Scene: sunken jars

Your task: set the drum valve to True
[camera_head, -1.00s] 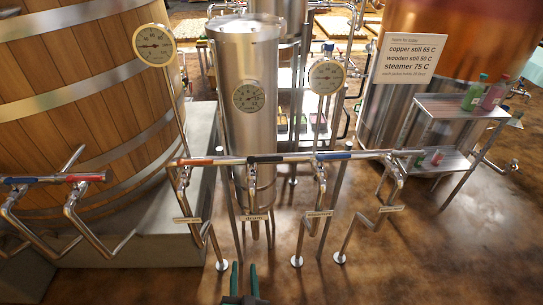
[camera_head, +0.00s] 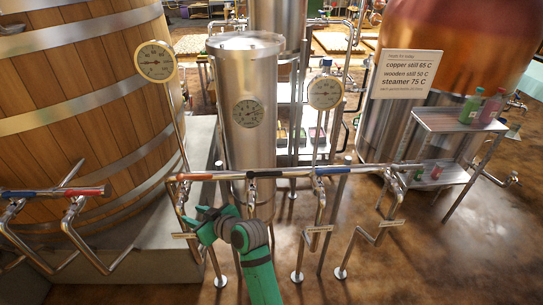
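The drum is an upright steel cylinder (camera_head: 247,90) with a round dial (camera_head: 248,113) on its front. The valve in front of it, at the black-banded part (camera_head: 265,174) of the horizontal pipe, has a steel lever (camera_head: 251,192) hanging down. Its lower part and the "drum" label are hidden behind my green and dark grey arm. My gripper (camera_head: 206,226) is at the arm's far end, just left of and below this valve.
Neighbouring valves sit at the red (camera_head: 200,177) and blue (camera_head: 332,170) bands, with bent pipes below. Another valve pair (camera_head: 60,192) stands at left by the wooden vat (camera_head: 80,110). A sign (camera_head: 408,74) and a bottle shelf (camera_head: 450,120) are at right. Brown floor is open at lower right.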

